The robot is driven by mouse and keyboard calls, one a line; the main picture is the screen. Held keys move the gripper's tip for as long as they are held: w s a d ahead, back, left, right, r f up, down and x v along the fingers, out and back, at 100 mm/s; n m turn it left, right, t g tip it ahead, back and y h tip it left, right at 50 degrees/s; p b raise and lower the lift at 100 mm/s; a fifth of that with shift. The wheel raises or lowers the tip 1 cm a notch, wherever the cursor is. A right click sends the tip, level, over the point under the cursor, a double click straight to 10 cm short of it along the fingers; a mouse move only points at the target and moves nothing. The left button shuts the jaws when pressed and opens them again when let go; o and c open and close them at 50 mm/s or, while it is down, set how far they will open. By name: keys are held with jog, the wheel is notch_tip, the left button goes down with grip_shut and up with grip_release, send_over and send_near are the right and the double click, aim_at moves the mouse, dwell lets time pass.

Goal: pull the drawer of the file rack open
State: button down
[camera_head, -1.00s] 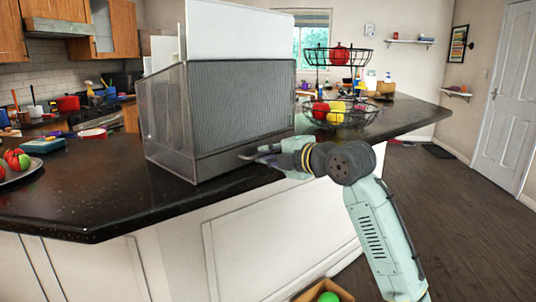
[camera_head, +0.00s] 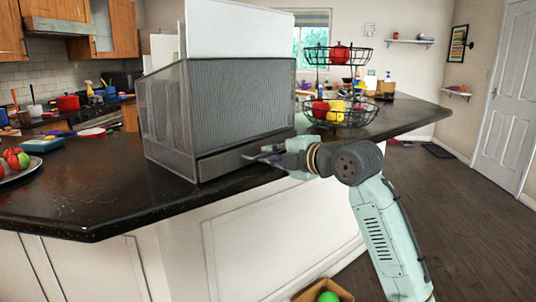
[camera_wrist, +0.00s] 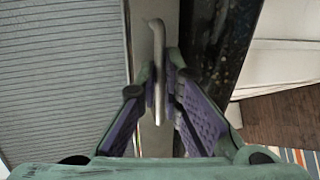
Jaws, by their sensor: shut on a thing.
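The file rack (camera_head: 240,98) is a dark grey mesh holder standing on the black counter, with white sheets or folders upright in it. Its drawer (camera_head: 225,163) is the low grey front along the base and appears to stand out slightly. My gripper (camera_head: 263,155) reaches in from the right at the drawer front. In the wrist view my gripper (camera_wrist: 160,78) has its purple-padded fingers closed on both sides of the thin metal drawer handle (camera_wrist: 157,40). The drawer's inside is hidden.
The counter (camera_head: 105,195) ends just in front of the rack. A two-tier wire fruit basket (camera_head: 343,112) stands behind my gripper to the right. A plate of fruit (camera_head: 18,170) is at the far left. A box with a green ball (camera_head: 328,297) is on the floor below.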

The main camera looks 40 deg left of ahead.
jog(key=s+d+b, duration=0.1)
jog(key=d+b, duration=0.2)
jog(key=d, duration=1.4)
jog(key=c, duration=1.7)
grip_release()
jog(key=shift+a, duration=0.1)
jog(key=v, duration=1.2)
